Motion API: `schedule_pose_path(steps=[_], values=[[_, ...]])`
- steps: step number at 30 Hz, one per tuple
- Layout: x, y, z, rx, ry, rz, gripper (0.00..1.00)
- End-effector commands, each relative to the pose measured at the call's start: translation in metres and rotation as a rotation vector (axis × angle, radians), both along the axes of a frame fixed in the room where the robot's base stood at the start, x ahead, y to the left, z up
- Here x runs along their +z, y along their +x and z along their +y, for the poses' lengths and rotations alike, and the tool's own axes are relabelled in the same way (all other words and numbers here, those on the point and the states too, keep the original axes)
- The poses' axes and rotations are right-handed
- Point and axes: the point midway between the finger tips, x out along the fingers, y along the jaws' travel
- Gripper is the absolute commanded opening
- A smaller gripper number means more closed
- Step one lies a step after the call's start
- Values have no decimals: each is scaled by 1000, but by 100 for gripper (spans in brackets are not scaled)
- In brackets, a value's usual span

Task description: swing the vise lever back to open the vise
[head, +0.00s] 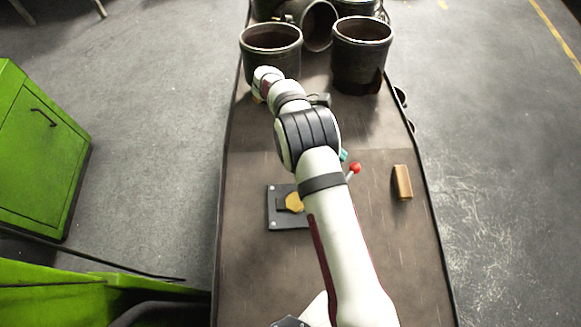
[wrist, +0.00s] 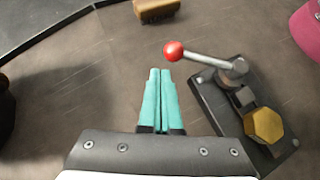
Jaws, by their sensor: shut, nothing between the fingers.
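The vise is a dark plate (head: 275,213) bolted to the bench, partly hidden behind my arm in the head view. It also shows at the right of the wrist view (wrist: 212,98). A brass hex piece (wrist: 263,125) sits on it, close to the dark jaw block (wrist: 243,97). The vise lever is a metal rod (wrist: 205,58) with a red ball knob (wrist: 173,51), which also shows right of my arm in the head view (head: 355,168). My gripper (wrist: 160,72) has teal fingers, shut and empty. Its tips are below and slightly left of the knob in the wrist view, apart from it.
A wooden block (head: 402,182) lies on the bench (head: 390,240) right of the vise and shows at the top of the wrist view (wrist: 157,10). Dark metal pots (head: 271,40) stand at the far end. Bare bench surrounds the block.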

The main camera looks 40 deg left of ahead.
Motion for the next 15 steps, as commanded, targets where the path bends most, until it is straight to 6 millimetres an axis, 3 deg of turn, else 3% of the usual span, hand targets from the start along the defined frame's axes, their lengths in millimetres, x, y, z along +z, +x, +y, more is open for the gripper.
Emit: schedule_pose_path(steps=[15], values=[[0,10,-16,1,0,0,0]])
